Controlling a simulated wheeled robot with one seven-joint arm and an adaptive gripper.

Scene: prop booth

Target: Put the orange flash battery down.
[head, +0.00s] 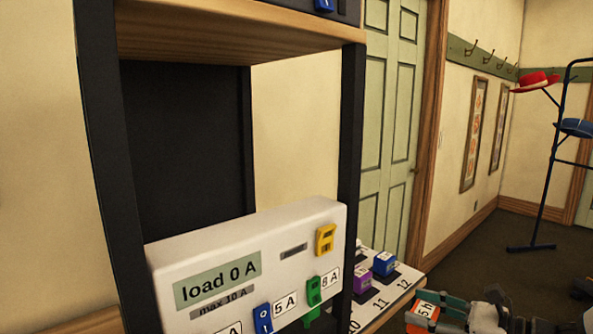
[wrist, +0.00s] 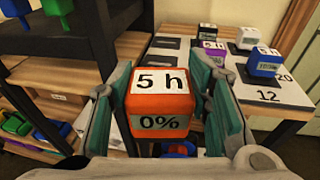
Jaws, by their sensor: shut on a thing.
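The orange flash battery (wrist: 162,100) is a block with "5 h" on its top and "0%" on its front. My gripper (wrist: 165,84) is shut on it, with one teal-lined finger on each side. In the head view the orange battery (head: 420,314) and my gripper (head: 450,312) are at the bottom right, in front of the table. The battery looks held up, apart from the white numbered board (wrist: 282,92); its underside is hidden.
The board carries a blue battery (wrist: 264,63), a purple one (wrist: 212,52) and others, with some dark spots bare. A dark-framed shelf (head: 351,150) stands left, holding a white panel reading "load 0 A" (head: 250,265). A blue-and-red thing (wrist: 180,149) shows below the battery.

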